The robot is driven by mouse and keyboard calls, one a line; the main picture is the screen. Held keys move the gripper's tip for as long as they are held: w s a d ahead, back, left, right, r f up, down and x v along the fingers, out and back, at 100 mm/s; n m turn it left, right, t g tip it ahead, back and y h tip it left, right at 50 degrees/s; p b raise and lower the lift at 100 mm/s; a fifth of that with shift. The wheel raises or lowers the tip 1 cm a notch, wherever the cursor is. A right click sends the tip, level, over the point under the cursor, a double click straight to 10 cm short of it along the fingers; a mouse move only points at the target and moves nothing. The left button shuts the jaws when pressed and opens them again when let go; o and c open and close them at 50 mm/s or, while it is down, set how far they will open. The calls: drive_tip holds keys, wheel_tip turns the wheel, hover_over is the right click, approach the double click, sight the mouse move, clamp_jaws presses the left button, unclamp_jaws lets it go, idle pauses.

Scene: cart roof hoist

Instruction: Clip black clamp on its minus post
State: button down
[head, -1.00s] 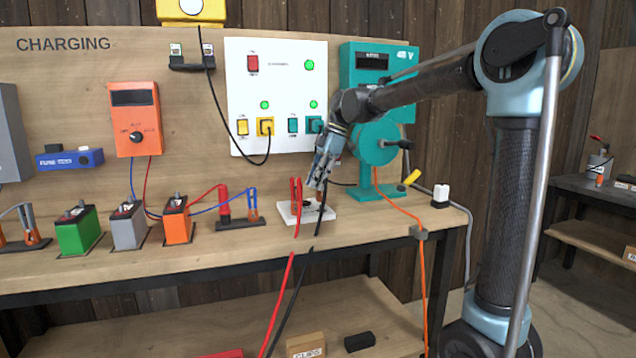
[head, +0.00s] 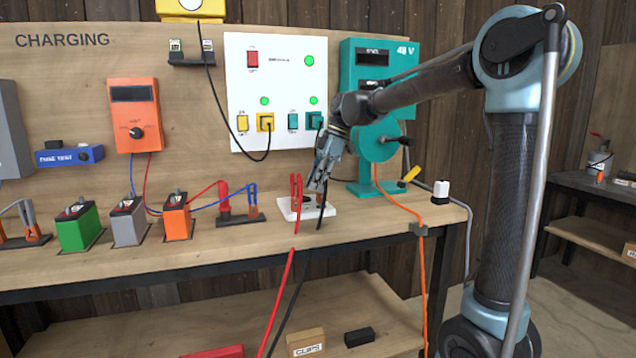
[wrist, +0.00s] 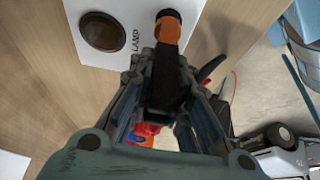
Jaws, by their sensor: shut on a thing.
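The black clamp (wrist: 168,80) is between the fingers of my gripper (wrist: 165,100) in the wrist view. My gripper (head: 322,180) is shut on it, low over the white lamp board (head: 288,211), to the right of the red clamp (head: 296,188). The lamp board (wrist: 75,12) also shows in the wrist view, with its dark round lamp (wrist: 103,31). An orange post (wrist: 167,30) with a dark top stands at the board's edge, right at the tip of the black clamp. I cannot tell whether the jaws are around it or only touching it.
A black cable (head: 285,300) and a red cable (head: 278,300) hang over the bench's front edge. The teal reel stand (head: 376,150) is close on the right. Batteries (head: 178,220) stand on the left. The bench front (head: 350,233) is clear.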

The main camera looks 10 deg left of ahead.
drive_tip(key=shift+f, duration=0.6)
drive_tip(key=c, duration=1.4)
unclamp_jaws()
drive_tip(key=v, duration=1.2)
